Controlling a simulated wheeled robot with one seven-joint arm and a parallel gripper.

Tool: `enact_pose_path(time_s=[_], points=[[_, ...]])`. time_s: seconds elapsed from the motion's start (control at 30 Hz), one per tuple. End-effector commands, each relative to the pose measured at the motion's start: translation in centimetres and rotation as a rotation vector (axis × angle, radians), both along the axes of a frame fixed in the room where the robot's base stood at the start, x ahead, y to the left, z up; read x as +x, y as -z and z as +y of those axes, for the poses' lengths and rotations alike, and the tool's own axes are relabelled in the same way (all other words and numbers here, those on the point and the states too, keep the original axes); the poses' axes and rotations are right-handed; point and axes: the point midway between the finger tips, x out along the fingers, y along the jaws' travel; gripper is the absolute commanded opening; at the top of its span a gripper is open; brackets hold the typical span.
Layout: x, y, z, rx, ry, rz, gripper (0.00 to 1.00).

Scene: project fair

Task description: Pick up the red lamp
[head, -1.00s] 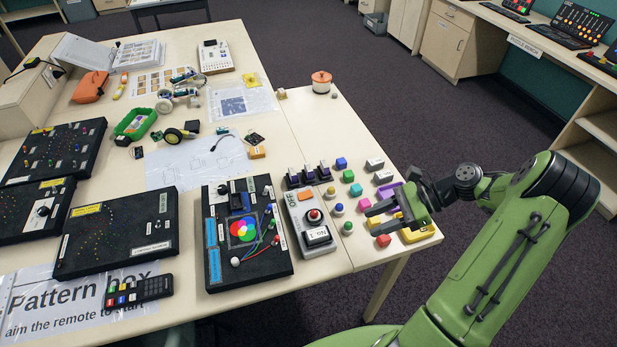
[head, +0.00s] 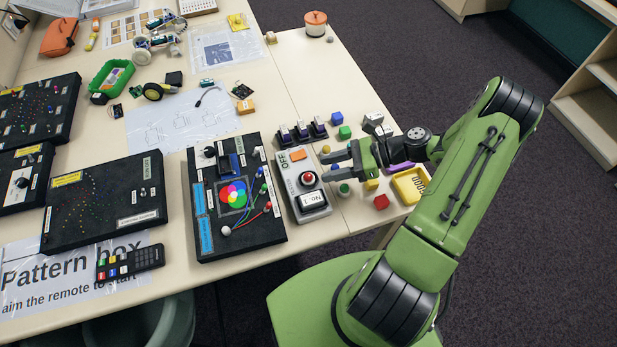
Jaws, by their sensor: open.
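A small red dome (head: 308,178), which looks like the red lamp, sits upright on the grey box (head: 293,184) marked OFF and No. 1. My gripper (head: 324,167) is open and empty over the table, its fingers pointing left. Its fingertips are just right of the red dome and apart from it in the picture; their height above the table is hard to judge. My fingers and wrist hide some of the small pieces.

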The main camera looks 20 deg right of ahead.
Motion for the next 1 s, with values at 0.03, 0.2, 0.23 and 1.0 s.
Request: enact_pose_path(time_s=[0.03,0.2,0.23,1.0], points=[[0.1,0.4,1.1,0.003,-0.006,0.003,0.44],[0.7,1.5,3.4,0.002,-0.004,0.001,0.44],[0.7,1.6,3.6,0.001,-0.004,0.000,0.44],[0.8,0.4,3.6,-0.001,-0.001,-0.003,0.00]])
